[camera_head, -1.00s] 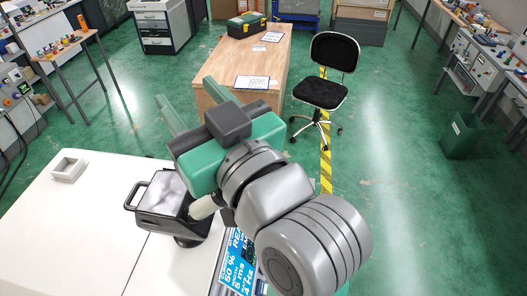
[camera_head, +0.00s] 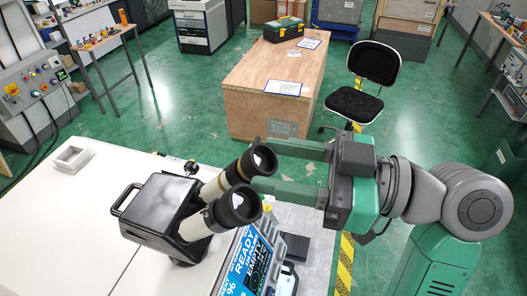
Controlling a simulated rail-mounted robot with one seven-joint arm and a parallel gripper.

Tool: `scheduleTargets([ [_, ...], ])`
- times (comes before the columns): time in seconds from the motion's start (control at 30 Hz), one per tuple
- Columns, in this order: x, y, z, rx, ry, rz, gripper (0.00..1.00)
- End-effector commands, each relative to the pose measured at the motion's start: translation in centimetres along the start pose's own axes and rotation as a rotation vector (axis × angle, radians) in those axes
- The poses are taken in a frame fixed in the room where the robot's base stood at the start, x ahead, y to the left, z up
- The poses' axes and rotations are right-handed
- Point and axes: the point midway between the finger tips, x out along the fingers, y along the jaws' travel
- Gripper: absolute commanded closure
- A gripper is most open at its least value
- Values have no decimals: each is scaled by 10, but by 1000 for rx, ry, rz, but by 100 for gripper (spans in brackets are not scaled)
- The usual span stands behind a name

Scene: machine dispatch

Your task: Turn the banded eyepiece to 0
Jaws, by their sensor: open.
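A dark microscope head (camera_head: 160,207) with a carry handle stands on the white bench, its two eyepieces pointing up and right. The farther eyepiece (camera_head: 212,188) has a tan band on its pale tube and a black eyecup. The nearer eyepiece (camera_head: 197,224) is pale with a black eyecup and shows no tan band. My gripper (camera_head: 264,165) comes in from the right with its two green fingers apart. The fingertips are at the farther eyecup, which appears between them; contact cannot be told. No scale or 0 mark is readable.
A blue display panel (camera_head: 250,264) stands right of the microscope, close below my gripper. A small pale square tray (camera_head: 73,158) lies at the bench's left. A wooden crate table (camera_head: 262,106) and a black chair (camera_head: 355,103) stand behind on the green floor.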

Motion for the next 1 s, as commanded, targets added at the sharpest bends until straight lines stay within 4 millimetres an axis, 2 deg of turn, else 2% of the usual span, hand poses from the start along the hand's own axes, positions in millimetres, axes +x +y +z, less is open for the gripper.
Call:
scheduleTargets([
  [0.1,16,0,-2,1,0,-2,53],
  [0.2,23,0,-1,1,1,1,53],
  [0.47,25,0,0,1,0,1,53],
  [0.63,25,0,0,1,0,1,85],
  [1.0,25,0,4,-44,1,-54,85],
])
